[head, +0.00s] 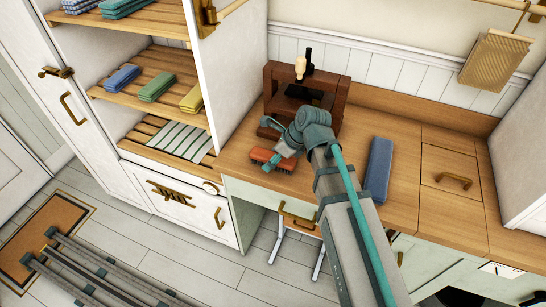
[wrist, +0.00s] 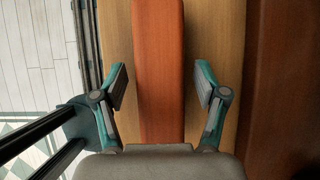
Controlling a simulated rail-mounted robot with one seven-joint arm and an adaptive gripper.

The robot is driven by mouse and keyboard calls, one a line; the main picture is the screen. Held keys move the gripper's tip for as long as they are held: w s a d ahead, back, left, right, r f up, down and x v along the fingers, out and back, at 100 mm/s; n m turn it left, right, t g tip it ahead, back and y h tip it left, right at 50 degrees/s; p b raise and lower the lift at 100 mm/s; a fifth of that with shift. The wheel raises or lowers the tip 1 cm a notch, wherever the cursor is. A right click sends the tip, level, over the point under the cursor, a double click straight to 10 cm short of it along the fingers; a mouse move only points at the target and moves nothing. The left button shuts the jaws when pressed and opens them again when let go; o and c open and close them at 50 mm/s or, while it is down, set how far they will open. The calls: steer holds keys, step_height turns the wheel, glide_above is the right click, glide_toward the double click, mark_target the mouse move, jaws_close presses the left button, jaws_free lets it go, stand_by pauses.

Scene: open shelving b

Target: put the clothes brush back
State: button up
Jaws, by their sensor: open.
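The clothes brush, an orange-red block (head: 268,160), lies on the wooden counter near its front edge in the head view. My gripper (head: 283,153) is right beside and partly over it. In the wrist view the brush's long orange-red back (wrist: 159,60) runs between the two fingers of my gripper (wrist: 161,80). The fingers are open, with a gap on each side of the brush. Whether the fingertips reach down to its level cannot be told. The lower end of the brush is hidden by my gripper's body in the wrist view.
A dark wooden stand (head: 338,90) holding bottle-like items is behind my gripper. A folded blue cloth (head: 379,168) lies to the right on the counter (head: 405,140).

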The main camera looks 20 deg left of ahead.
steer(key=shift+r, duration=0.15)
steer(key=b+v, duration=0.1)
steer(key=v, duration=1.1)
